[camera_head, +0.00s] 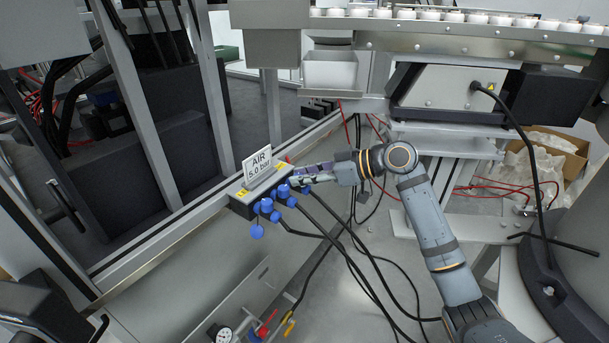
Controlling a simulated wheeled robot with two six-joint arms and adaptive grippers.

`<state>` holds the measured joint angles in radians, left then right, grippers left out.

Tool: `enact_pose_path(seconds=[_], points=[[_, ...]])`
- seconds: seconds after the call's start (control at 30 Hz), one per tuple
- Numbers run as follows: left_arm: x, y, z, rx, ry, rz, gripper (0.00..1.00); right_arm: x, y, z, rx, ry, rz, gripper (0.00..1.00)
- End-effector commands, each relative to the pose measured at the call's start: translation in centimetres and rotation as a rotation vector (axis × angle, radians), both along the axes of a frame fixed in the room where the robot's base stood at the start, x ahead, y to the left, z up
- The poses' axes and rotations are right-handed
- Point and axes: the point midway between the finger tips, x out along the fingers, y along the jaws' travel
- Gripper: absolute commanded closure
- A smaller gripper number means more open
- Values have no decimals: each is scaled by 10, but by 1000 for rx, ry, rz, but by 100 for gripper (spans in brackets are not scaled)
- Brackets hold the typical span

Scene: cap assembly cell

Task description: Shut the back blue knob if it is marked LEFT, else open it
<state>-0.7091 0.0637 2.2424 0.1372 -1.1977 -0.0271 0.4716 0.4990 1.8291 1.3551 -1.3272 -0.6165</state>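A grey air manifold (242,208) carries an upright sign (258,165) reading "AIR 5.0 bar". Several blue knobs and fittings sit along its front: a nearer blue knob (267,206), a back blue knob (284,191) and a low blue piece (257,232). Two small yellow tags lie on top, one at the near end (243,193) and one at the back end (280,166); their lettering is too small to read. My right gripper (299,179) is right beside the back blue knob. I cannot tell whether it touches the knob or how wide its fingers are.
Black hoses (345,250) run from the manifold down to the right, below my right arm. A pressure gauge (221,333) and red and yellow handles stand at the bottom. A metal frame rail (165,240) runs behind the manifold. A conveyor (480,35) is above right.

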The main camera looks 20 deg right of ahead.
Motion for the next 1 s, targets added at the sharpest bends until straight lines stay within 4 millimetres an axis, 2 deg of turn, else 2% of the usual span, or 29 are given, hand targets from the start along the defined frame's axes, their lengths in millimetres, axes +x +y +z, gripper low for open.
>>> enact_pose_path(seconds=[0.07, 0.37, 0.47, 0.8, 1.0], points=[[0, 0, 0, 0, 0, 1, 60, 0, 0, 0, 0, 0, 0, 100], [-4, 1, 5, 4, 19, 2, 60, -1, 0, 2, 0, 0, -30, 100], [-1, 3, 16, 16, 47, -1, 60, -2, 1, 3, 0, 1, -74, 100], [-12, 19, 58, 82, 217, 1, 60, -5, 4, 5, 2, 2, -291, 100], [-8, 31, -5, 103, 221, 22, 60, -5, 6, 4, 3, 3, -400, 100]])
